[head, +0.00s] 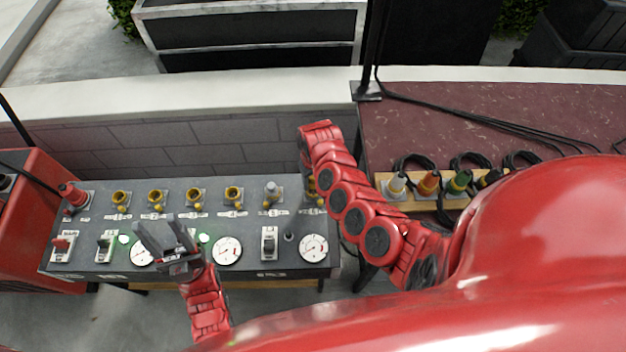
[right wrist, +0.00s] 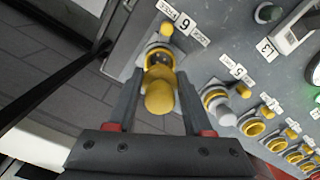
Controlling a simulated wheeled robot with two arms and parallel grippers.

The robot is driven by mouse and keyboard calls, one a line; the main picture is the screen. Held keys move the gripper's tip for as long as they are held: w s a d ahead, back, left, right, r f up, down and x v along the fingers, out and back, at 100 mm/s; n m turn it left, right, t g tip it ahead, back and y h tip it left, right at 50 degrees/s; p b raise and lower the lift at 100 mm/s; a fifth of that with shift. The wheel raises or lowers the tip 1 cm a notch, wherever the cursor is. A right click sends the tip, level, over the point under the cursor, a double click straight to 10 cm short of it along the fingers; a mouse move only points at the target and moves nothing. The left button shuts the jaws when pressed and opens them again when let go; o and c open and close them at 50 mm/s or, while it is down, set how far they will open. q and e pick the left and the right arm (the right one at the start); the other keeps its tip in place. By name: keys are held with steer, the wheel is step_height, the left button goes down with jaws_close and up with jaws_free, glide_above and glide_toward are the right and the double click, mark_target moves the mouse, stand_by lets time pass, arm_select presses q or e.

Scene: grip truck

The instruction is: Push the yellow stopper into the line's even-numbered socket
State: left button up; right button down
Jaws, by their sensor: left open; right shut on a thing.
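In the right wrist view, my right gripper (right wrist: 160,115) is shut on a yellow rounded stopper (right wrist: 159,97). The stopper is in front of the yellow-rimmed end socket (right wrist: 158,62), whose label (right wrist: 185,22) looks like a 6. Dark holes show in the socket's face; the stopper overlaps its near side, and I cannot tell whether they touch. In the head view my right arm mostly hides this gripper and socket at the panel's right end. My left gripper (head: 168,238) is open and empty above the panel's front left half.
The grey panel (head: 210,200) bears a row of yellow sockets (head: 195,197), a grey-plugged socket (head: 271,192), a red plug (head: 70,194), switches and gauges (head: 313,248). Coloured connectors (head: 428,183) with black cables stand to the right. A block wall (head: 200,140) runs behind.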

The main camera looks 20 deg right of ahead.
steer(key=shift+f, duration=0.15)
stand_by(0.4)
steer(key=shift+s+f, duration=0.1)
steer(key=shift+f, duration=0.25)
steer(key=shift+f, duration=0.25)
stand_by(0.9)
steer(key=shift+f+b, duration=0.7)
steer(key=shift+f, duration=0.2)
stand_by(0.4)
steer(key=shift+s, duration=0.1)
steer(key=shift+r, duration=0.15)
steer(key=shift+r+p, duration=0.3)
steer(key=shift+p, duration=0.25)
steer(key=shift+r+p, duration=1.5)
steer(key=shift+r, duration=0.05)
